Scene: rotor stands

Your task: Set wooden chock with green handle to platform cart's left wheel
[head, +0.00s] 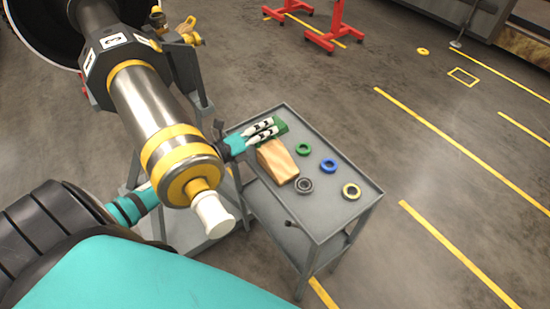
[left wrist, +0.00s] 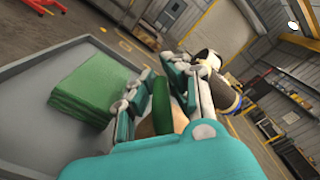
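The wooden chock (head: 277,163) rests on the top of a grey cart (head: 325,227) in the head view. In the left wrist view, its green handle (left wrist: 161,104) stands between the fingers, and its pale wood shows partly below. My left gripper (head: 262,131) is at the chock's far end, low over the top; it also shows in the left wrist view (left wrist: 160,92). Its fingers are on both sides of the handle, but I cannot tell whether they press on it. No platform cart wheel can be made out. My right gripper is not in view.
A green block (left wrist: 92,88) lies beside the gripper.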

